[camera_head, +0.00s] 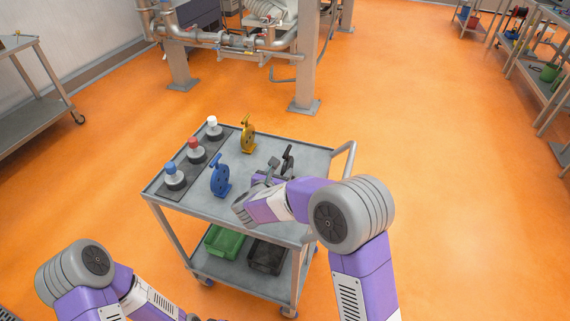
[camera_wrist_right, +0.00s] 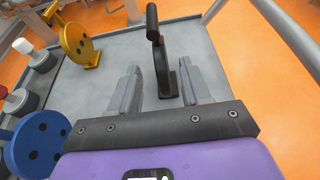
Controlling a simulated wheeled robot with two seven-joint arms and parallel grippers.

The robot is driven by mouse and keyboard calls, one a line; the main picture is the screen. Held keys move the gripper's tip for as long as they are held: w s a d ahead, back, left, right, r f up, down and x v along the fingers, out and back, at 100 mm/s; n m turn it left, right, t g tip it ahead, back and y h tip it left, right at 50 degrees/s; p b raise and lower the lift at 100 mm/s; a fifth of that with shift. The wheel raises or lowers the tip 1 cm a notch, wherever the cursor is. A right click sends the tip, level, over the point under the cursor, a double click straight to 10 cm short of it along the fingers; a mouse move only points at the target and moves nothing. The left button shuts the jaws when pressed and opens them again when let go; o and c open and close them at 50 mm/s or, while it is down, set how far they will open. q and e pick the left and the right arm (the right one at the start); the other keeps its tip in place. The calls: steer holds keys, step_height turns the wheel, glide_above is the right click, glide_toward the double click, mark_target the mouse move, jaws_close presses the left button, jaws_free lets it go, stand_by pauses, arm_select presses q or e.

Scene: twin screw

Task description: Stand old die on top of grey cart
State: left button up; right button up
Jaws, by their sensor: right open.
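The grey cart (camera_head: 205,205) stands in front of me. A dark grey die with a black handle (camera_head: 288,158) stands upright on the right part of its top; which die is the old one is not marked. My right gripper (camera_head: 274,172) is open at this die. In the right wrist view, the dark die (camera_wrist_right: 160,45) stands between and just beyond the two spread fingers (camera_wrist_right: 159,88), with gaps on both sides. A blue die (camera_head: 220,178) and a yellow die (camera_head: 247,136) stand upright to the left. My left arm shows at lower left, but its gripper is out of view.
Knobbed pieces with blue (camera_head: 171,168), red (camera_head: 193,144) and white (camera_head: 212,121) tops stand along the cart's left edge. A green bin (camera_head: 222,243) and a black bin (camera_head: 266,257) sit on the lower shelf. The cart handle (camera_head: 344,160) rises at right.

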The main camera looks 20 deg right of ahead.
steer(key=v, duration=0.4)
steer(key=shift+s+a+r+p, duration=0.1)
steer(key=shift+s+a+p, duration=0.1)
steer(key=shift+s+p, duration=0.1)
